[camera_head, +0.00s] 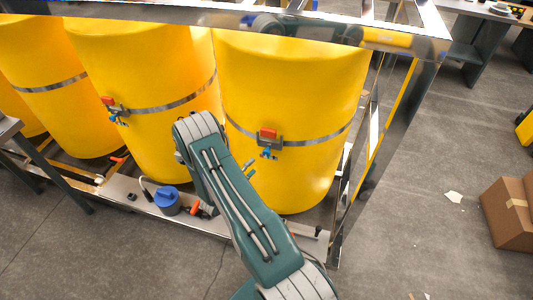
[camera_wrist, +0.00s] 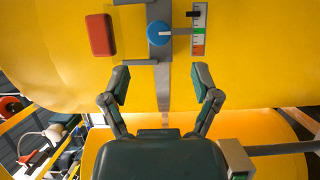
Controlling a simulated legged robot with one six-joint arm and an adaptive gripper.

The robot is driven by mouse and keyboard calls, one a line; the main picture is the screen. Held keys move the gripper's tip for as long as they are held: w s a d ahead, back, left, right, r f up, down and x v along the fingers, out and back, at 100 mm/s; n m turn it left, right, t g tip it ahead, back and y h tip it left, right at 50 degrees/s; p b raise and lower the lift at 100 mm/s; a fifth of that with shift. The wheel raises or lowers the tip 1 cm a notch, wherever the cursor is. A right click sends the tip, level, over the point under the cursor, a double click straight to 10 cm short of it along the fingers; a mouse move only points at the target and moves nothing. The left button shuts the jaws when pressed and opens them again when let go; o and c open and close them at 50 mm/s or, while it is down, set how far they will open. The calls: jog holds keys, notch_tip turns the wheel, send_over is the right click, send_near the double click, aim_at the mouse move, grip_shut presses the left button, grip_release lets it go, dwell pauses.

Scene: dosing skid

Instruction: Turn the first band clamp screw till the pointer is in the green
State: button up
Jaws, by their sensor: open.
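In the wrist view a round blue screw knob (camera_wrist: 159,34) with a pale mark sits on a grey band clamp (camera_wrist: 160,70) around a yellow tank. To its right is a small scale (camera_wrist: 199,30) with white, green and orange parts. Its dark pointer (camera_wrist: 193,14) lies at the white part, above the green. My gripper (camera_wrist: 161,70) is open and empty, its fingers apart below the knob and not touching it. In the head view two clamps with blue knobs show, one on the middle tank (camera_head: 118,112) and one on the right tank (camera_head: 268,141); my gripper is hidden there.
A red block (camera_wrist: 100,35) sits left of the knob. In the head view a metal frame (camera_head: 400,42) runs above and beside the tanks. A blue-capped pump (camera_head: 167,199) stands on the skid base. Cardboard boxes (camera_head: 508,212) lie at right on open floor.

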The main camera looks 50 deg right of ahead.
aim_at(265, 154)
jog(key=d, duration=0.8)
jog(key=shift+w+d, duration=0.35)
jog(key=shift+w, duration=0.05)
jog(key=shift+a, duration=0.1)
grip_shut()
